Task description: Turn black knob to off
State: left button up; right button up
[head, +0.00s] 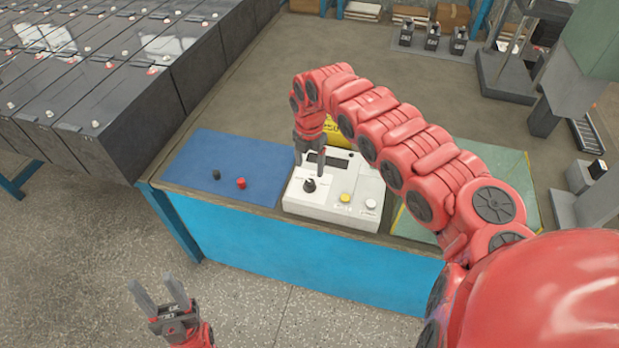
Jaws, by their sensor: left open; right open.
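The black knob (310,185) is on the sloped top of a white tester box (325,209), at its left side. The box also has a dark display (329,161), a yellow button (345,198) and a white button (370,205). My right gripper (309,164) is open, pointing down just above and behind the knob. Whether a finger touches the knob I cannot tell. The knob's labels are too small to read. My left gripper (160,297) is open and empty, low over the floor in front of the table.
A blue mat (226,162) left of the box holds a small black cap (217,174) and a red cap (241,183). A yellow object (334,132) stands behind the box, partly hidden by my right arm. Rows of black batteries (100,80) fill the left. A green mat (512,180) lies right.

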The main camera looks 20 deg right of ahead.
aim_at(309, 181)
notch_tip(309, 181, up, 10)
jog(key=b, duration=0.1)
jog(key=shift+b, duration=0.4)
jog(key=shift+s, duration=0.1)
